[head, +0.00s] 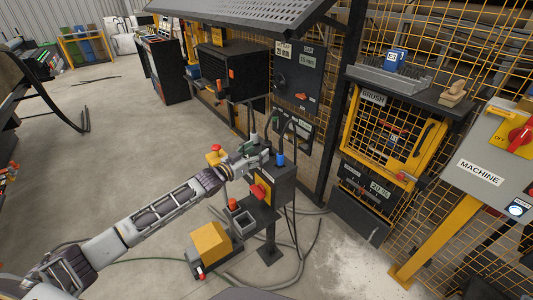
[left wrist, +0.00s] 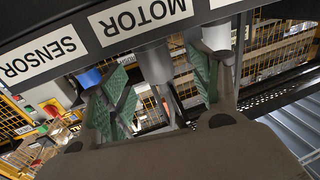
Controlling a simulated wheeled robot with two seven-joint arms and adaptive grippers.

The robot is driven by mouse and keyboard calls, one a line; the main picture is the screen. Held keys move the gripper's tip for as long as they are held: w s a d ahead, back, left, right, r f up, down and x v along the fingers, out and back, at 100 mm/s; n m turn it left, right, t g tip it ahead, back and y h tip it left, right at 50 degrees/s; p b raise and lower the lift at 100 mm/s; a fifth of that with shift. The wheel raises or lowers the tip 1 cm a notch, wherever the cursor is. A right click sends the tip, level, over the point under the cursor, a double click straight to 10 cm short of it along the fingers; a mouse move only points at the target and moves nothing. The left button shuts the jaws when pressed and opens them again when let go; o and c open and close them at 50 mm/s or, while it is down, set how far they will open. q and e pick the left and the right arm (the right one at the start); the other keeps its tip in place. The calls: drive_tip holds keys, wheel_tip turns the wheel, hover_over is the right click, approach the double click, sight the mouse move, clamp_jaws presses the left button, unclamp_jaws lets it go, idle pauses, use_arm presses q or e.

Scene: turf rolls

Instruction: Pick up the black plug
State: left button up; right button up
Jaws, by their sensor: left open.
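I cannot single out the black plug for sure in either view; it may be hidden at my left gripper. My left gripper (head: 258,157) is at the top of a dark box on a stand (head: 285,187), left of a blue plug (head: 280,160). In the left wrist view, the open fingers (left wrist: 165,88) with green pads stand apart on both sides of a grey cylinder (left wrist: 154,63) under the MOTOR label (left wrist: 142,20). Contact cannot be told. My right gripper is out of view.
The box's front has a red and yellow switch (head: 261,190). Cables loop above the box and lie on the floor. A yellow mesh fence (head: 390,150) and grey MACHINE cabinet (head: 485,165) stand at right.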

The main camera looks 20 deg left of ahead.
sight(263, 147)
use_arm(q)
drive_tip(key=shift+w+d, duration=0.1)
drive_tip(key=shift+x, duration=1.05)
drive_tip(key=shift+w+d+r, duration=0.2)
drive_tip(key=shift+w+d, duration=0.35)
drive_tip(key=shift+w, duration=0.15)
drive_tip(key=shift+w+d, duration=0.25)
drive_tip(key=shift+w, duration=0.2)
drive_tip(key=shift+c, duration=0.3)
drive_tip(key=c, duration=1.1)
drive_tip(key=shift+r, duration=0.15)
drive_tip(key=shift+c, duration=0.2)
